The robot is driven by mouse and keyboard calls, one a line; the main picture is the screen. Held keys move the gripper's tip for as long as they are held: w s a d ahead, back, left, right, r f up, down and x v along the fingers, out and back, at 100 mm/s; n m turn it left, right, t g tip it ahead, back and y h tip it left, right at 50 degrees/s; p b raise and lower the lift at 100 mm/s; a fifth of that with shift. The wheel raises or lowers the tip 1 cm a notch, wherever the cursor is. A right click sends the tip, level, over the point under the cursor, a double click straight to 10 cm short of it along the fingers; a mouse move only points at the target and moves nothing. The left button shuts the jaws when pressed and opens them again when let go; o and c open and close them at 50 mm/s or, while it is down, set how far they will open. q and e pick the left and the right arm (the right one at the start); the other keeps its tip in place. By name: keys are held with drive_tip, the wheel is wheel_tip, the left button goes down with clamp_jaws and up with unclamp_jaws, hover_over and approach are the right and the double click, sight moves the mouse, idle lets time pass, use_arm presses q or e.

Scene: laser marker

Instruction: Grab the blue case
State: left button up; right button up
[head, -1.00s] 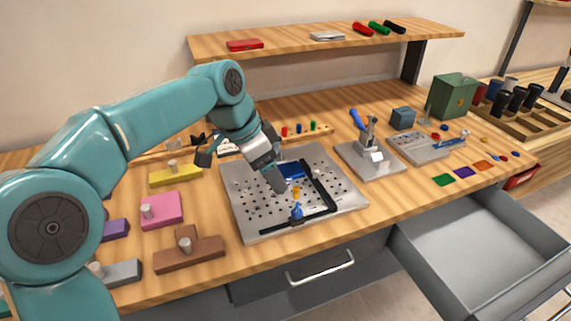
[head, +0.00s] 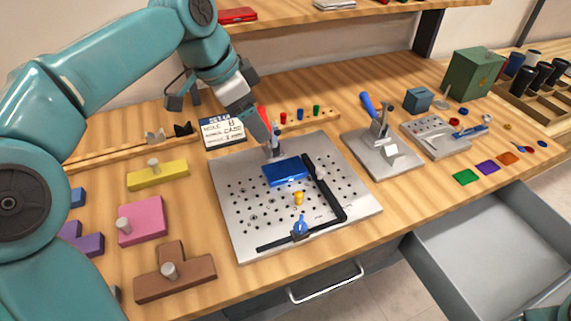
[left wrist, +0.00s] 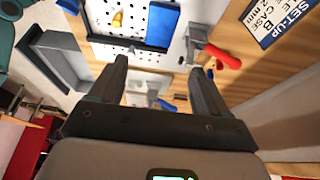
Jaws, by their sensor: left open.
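The blue case (head: 285,172) lies flat on the perforated metal plate (head: 240,205), behind the yellow peg and left of the black L-shaped fence. My left gripper (head: 270,147) is open and empty at the plate's back edge, just behind the case. In the left wrist view the blue case (left wrist: 163,22) shows at the top, beyond the spread fingers of my left gripper (left wrist: 160,70). The case is outside the fingers. A red-handled clamp (left wrist: 220,55) stands close to the right fingertip there.
The yellow peg (head: 298,198), black fence (head: 325,187) and blue knob (head: 300,226) are on the plate. A set-up card (head: 222,132) stands behind it. A blue-handled press (head: 382,140) stands to the right. An open drawer (head: 480,245) juts out in front.

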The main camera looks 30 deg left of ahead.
use_arm(q)
drive_tip(key=b, duration=0.2)
approach(284, 169)
drive_tip(key=shift+d+x, duration=0.25)
drive_tip(key=shift+x, duration=0.9)
drive_tip(key=x, duration=0.3)
drive_tip(key=b+x, duration=0.1)
drive_tip(key=x, duration=0.1)
drive_tip(key=shift+w+a+f, duration=0.1)
drive_tip(key=shift+a+f, duration=0.05)
drive_tip(key=shift+f, duration=0.25)
drive_tip(key=shift+c, duration=0.6)
drive_tip(key=c, duration=0.7)
